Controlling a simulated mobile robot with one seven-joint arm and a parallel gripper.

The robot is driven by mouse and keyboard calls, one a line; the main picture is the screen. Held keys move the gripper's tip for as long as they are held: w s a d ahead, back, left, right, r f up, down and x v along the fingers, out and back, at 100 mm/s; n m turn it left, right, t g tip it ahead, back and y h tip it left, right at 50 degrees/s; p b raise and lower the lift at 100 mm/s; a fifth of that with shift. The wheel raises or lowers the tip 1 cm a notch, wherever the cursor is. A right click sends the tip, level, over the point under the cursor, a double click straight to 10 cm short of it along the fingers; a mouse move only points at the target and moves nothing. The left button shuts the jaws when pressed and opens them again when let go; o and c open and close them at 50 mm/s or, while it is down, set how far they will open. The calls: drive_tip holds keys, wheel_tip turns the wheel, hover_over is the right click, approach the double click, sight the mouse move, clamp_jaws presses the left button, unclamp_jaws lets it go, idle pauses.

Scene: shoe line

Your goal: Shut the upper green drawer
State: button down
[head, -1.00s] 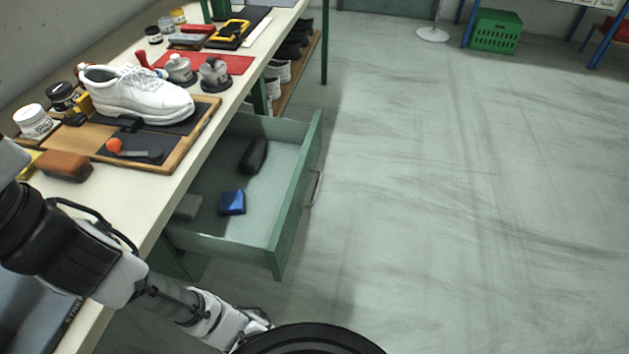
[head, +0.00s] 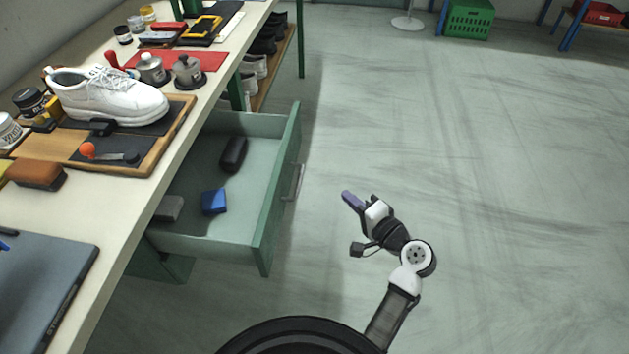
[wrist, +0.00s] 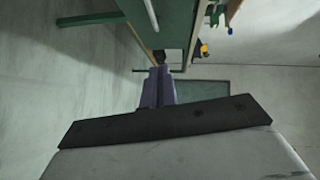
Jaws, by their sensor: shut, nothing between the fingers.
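The upper green drawer (head: 282,196) hangs open from under the workbench in the head view, with its front panel and metal handle (head: 293,182) facing right. Inside it lie a black oblong item (head: 233,154), a blue block (head: 214,201) and a grey block (head: 169,208). My gripper (head: 347,195) is shut and empty. It is out over the floor, to the right of the drawer front and apart from it. In the wrist view my purple fingers (wrist: 158,88) are together, with green furniture beyond them; which part of it is the drawer is hard to tell.
The workbench (head: 125,205) carries a white shoe (head: 110,95) on a wooden board, a brown brush (head: 36,174), jars and a dark laptop-like slab (head: 45,285). A green crate (head: 469,19) stands far back. The floor to the right is clear.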

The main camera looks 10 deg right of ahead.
drive_tip(key=s+a+f+p+x, duration=0.1)
drive_tip(key=a+p+x, duration=0.1)
drive_tip(key=x, duration=1)
drive_tip(key=shift+a+p, duration=0.2)
drive_tip(key=shift+p, duration=0.35)
drive_tip(key=shift+a, duration=0.1)
drive_tip(key=p, duration=0.5)
hover_over(217, 185)
drive_tip(key=shift+d+r, duration=0.1)
drive_tip(key=shift+d, duration=0.2)
drive_tip(key=shift+a, duration=0.15)
drive_tip(key=shift+s+a, duration=0.1)
drive_tip(key=shift+a, duration=0.05)
